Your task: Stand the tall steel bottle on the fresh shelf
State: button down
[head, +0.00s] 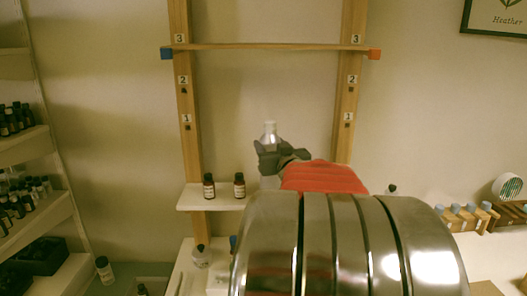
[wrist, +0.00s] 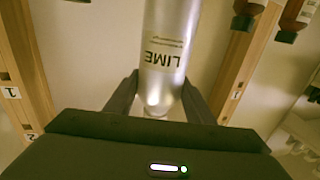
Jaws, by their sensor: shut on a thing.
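The tall steel bottle (head: 269,134) is held upright in my gripper (head: 273,157), in front of the wooden rack. In the wrist view the steel bottle (wrist: 167,45) is silver with a LIME label, and my gripper (wrist: 158,88) has one finger on each side of it. A white shelf (head: 190,204) is low on the rack, just left of and below the bottle. I see no name on it, so I cannot tell if it is the fresh shelf.
Two brown bottles (head: 209,186) (head: 239,185) stand on the white shelf's left part; its right part is hidden. A thin plank (head: 270,46) crosses the rack at the 3 marks. Side shelves (head: 30,140) with dark bottles are at left.

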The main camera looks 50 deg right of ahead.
jog(key=shift+f, duration=0.75)
jog(key=c, duration=0.8)
grip_release()
jog(key=shift+f, duration=0.1)
jog(key=shift+s, duration=0.1)
jog(key=v, duration=1.2)
jog(key=shift+w, duration=0.2)
